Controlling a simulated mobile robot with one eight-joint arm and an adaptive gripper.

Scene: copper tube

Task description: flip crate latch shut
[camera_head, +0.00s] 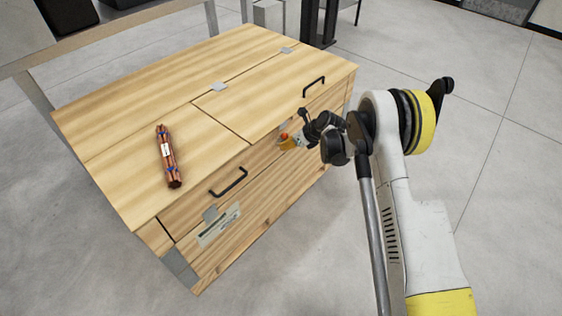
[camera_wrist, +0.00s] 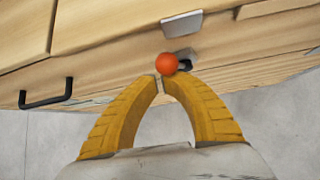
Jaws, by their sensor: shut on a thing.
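The wooden crate (camera_head: 215,120) stands on the floor with its lid panels lying flat. Its latch shows a red-orange ball knob (camera_wrist: 166,63) on a dark stub, beside a grey metal plate (camera_wrist: 182,24) on the front edge. In the head view the knob (camera_head: 284,135) is small, at the crate's front. My gripper (camera_wrist: 160,79) has yellow curved fingers with tips together right at the knob, shut on it. In the head view my gripper (camera_head: 290,142) is at the crate's front face. The fingertips' exact hold is partly hidden by the knob.
A bundle of copper tubes (camera_head: 167,157) lies on the left lid panel. Black handles (camera_head: 314,86) and (camera_head: 228,182) stick out from the crate. A table frame stands behind. The floor at right is clear.

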